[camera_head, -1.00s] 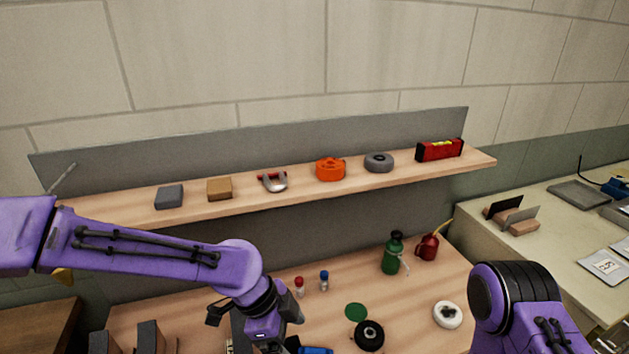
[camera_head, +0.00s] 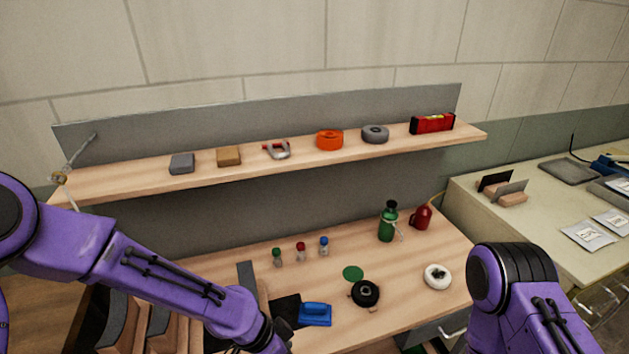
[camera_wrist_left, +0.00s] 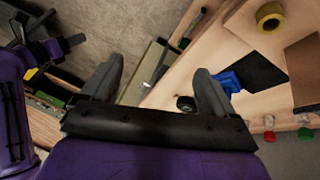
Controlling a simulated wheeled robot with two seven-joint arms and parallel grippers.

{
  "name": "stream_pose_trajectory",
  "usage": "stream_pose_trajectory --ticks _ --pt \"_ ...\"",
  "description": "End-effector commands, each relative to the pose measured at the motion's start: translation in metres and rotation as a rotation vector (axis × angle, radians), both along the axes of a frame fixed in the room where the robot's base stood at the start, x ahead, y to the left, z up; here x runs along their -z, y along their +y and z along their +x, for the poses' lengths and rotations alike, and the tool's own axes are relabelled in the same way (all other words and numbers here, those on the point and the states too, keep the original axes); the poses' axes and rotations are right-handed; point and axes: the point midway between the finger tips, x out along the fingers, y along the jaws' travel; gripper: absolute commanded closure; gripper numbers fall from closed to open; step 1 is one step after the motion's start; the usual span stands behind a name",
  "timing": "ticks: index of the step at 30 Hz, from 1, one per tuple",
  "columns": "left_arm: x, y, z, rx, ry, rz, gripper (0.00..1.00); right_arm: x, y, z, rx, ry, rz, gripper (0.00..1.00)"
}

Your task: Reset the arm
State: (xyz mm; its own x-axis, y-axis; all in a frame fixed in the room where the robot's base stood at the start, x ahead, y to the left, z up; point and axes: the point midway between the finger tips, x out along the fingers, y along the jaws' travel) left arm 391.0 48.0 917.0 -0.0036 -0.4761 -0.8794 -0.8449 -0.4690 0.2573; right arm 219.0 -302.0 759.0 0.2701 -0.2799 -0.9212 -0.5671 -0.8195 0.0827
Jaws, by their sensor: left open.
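My left arm comes in from the left in the head view and reaches down to the front of the workbench (camera_head: 410,290). Its gripper is below the picture edge there. In the left wrist view my left gripper (camera_wrist_left: 155,95) is open, its two dark fingers spread wide with nothing between them close by. My right arm shows at the lower right of the head view. Its gripper is out of the frame.
A shelf (camera_head: 205,178) above the bench holds a red level (camera_head: 432,123), an orange tape (camera_head: 329,140) and other items. On the bench are a blue tool (camera_head: 315,314), a black roll (camera_head: 365,293), a white roll (camera_head: 437,277), a green bottle (camera_head: 388,222) and small bottles (camera_head: 300,251).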

Motion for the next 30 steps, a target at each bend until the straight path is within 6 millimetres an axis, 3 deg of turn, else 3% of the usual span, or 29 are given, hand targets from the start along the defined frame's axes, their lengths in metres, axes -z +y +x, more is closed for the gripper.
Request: stream_pose_trajectory --ticks 5,7,12,16,21,22,24,30 --pt "0.067 0.031 -0.031 -0.391 0.134 0.039 0.11 0.0 0.0 0.0 0.0 0.001 0.001 0.57" --pt "0.095 0.052 -0.048 -0.586 0.176 0.074 0.11 0.0 0.0 0.0 0.0 0.001 0.001 0.57" --pt "0.15 0.128 -0.102 -1.089 0.192 0.211 0.11 0.0 0.0 0.0 0.0 0.0 0.0 0.57" --pt "0.164 0.188 -0.138 -1.38 0.116 0.307 0.11 0.0 0.0 0.0 0.0 0.001 0.001 0.57" --pt "0.157 0.258 -0.179 -1.654 -0.052 0.404 0.11 0.0 0.0 0.0 0.0 0.001 0.001 0.57" --pt "0.18 0.257 -0.176 -1.657 -0.054 0.394 0.11 0.022 0.0 0.0 0.0 0.0 0.0 0.57" --pt "0.205 0.255 -0.174 -1.653 -0.051 0.389 0.11 0.047 0.0 0.0 0.0 0.0 0.0 0.57" --pt "0.253 0.254 -0.173 -1.65 -0.049 0.388 0.11 0.095 0.0 0.0 0.0 0.001 0.001 0.57"
